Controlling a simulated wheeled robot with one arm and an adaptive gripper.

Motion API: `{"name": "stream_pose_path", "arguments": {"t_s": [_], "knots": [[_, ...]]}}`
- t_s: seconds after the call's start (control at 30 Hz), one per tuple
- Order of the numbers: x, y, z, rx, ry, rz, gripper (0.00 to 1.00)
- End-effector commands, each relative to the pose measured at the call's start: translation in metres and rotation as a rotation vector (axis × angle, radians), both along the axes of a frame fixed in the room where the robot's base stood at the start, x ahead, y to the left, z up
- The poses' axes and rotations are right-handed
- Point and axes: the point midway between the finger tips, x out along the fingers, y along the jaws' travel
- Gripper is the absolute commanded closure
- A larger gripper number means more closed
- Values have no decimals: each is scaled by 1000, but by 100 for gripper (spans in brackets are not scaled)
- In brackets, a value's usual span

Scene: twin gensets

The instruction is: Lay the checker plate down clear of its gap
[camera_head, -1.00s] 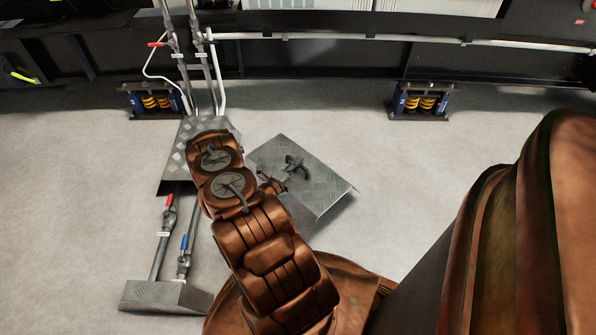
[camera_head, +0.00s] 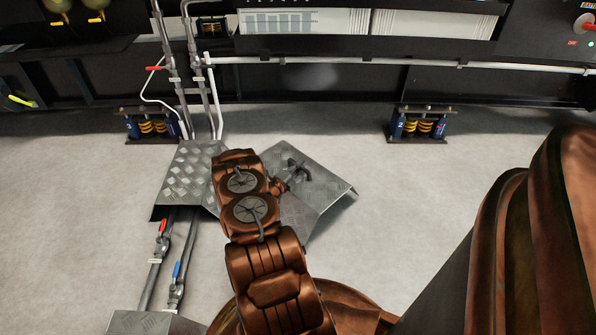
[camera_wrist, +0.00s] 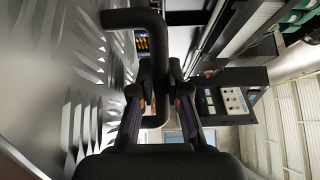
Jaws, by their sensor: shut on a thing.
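The checker plate (camera_head: 325,190) is a grey metal sheet with a raised tread pattern and a bent-down edge. It sits right of my arm in the head view, over the pale floor. My gripper (camera_head: 290,176) is shut on its dark handle (camera_wrist: 155,50). In the wrist view my fingers (camera_wrist: 160,92) close around this bar, and the plate (camera_wrist: 55,75) fills the left side. The gap is the open stretch with two pipes (camera_head: 182,255), carrying red and blue valve levers. Whether the plate touches the floor is not clear.
A fixed tread cover (camera_head: 185,172) lies at the gap's far end, close to my arm, and another (camera_head: 150,324) at its near end. Spring mounts (camera_head: 153,125) and (camera_head: 419,125) stand along the dark genset base. Floor (camera_head: 420,190) right of the plate is clear.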

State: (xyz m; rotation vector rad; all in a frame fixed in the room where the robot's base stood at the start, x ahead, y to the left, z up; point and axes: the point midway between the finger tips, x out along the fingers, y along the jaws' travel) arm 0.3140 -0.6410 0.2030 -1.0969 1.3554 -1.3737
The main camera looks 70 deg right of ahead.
Motion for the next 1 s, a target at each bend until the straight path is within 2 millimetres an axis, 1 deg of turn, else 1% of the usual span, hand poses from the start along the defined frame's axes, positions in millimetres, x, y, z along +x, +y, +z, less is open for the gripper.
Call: {"name": "stream_pose_path", "arguments": {"t_s": [0.03,0.1,0.23,0.67,0.7,0.9,0.93,1.0], "knots": [[-1,1,-10,-1,0,-1,100],[-2,1,-21,0,2,-2,100],[-1,2,-34,0,1,0,100],[0,1,-35,-1,-1,0,100],[0,1,-36,0,-1,0,83],[0,2,-36,1,0,0,62],[0,2,-36,1,0,0,60],[0,2,-36,2,0,0,60]]}}
